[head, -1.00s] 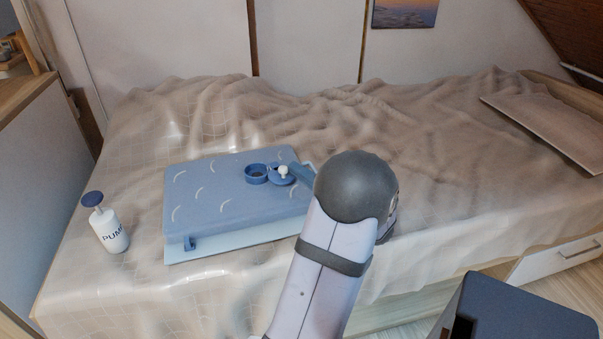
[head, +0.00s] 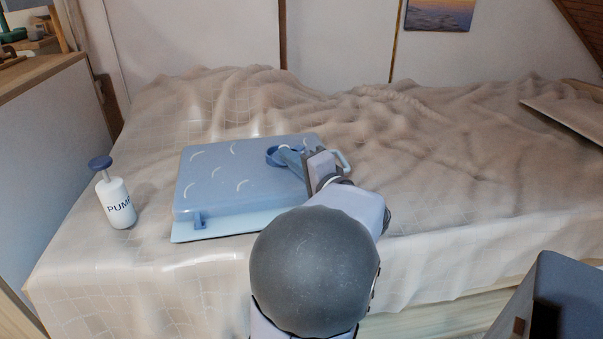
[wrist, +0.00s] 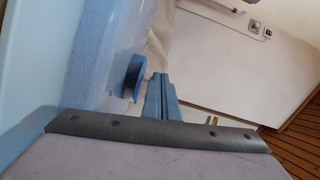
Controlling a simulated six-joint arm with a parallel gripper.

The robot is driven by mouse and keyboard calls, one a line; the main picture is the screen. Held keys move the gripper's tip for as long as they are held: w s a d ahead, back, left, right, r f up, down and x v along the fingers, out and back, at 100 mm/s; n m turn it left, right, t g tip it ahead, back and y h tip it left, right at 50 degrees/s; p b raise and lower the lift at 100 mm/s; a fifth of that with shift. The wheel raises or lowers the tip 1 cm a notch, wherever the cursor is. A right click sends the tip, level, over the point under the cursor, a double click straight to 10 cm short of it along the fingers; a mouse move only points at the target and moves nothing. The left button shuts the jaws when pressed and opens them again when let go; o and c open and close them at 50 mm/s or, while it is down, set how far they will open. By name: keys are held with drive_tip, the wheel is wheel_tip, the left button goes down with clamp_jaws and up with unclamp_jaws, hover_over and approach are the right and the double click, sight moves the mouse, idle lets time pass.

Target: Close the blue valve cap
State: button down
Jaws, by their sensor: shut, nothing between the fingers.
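A blue padded slab (head: 225,180) with curved white marks lies on the covered bed, left of the middle in the head view. The blue valve ring (head: 272,157) sits near its far right part. My gripper (head: 287,157) is over that part of the slab, with its blue-grey fingers shut and empty, right beside or over the valve. The cap with its white knob is hidden now behind my fingers and wrist. In the wrist view my fingertips (wrist: 159,80) are close to a blue curved valve part (wrist: 133,77); I cannot tell whether they touch.
A white pump bottle (head: 116,203) with a dark blue top stands left of the slab. The wrinkled bed cover (head: 450,160) is free to the right. A flat board (head: 565,125) lies at the far right. A dark box (head: 565,300) stands at the lower right.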

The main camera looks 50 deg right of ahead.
drive_tip(key=shift+w+a+f+b, duration=0.25)
drive_tip(key=shift+w+b, duration=0.35)
drive_tip(key=shift+b, duration=0.75)
drive_tip(key=shift+w+a+f+b, duration=0.2)
drive_tip(key=shift+w+b, duration=0.35)
drive_tip(key=shift+b, duration=0.75)
drive_tip(key=m+h+b, duration=0.1)
drive_tip(key=b, duration=0.1)
drive_tip(key=w+m+g+h+b, duration=0.1)
drive_tip(key=h+b, duration=0.1)
drive_tip(key=b, duration=0.1)
drive_tip(key=shift+w+a+r+g, duration=0.1)
drive_tip(key=shift+w+r+g, duration=0.05)
drive_tip(key=shift+w+g, duration=0.15)
drive_tip(key=shift+w+r+m+h+b, duration=0.15)
drive_tip(key=shift+w+m+h+b, duration=0.2)
drive_tip(key=shift+b, duration=0.55)
drive_tip(key=shift+r+g, duration=0.1)
drive_tip(key=shift+g, duration=0.2)
drive_tip(key=shift+h, duration=0.35)
wheel_tip(320, 180, up, 10)
drive_tip(key=p, duration=0.6)
drive_tip(key=shift+p, duration=0.35)
drive_tip(key=shift+d+r+m, duration=0.15)
drive_tip(key=shift+d+m, duration=0.05)
drive_tip(key=shift+m, duration=0.05)
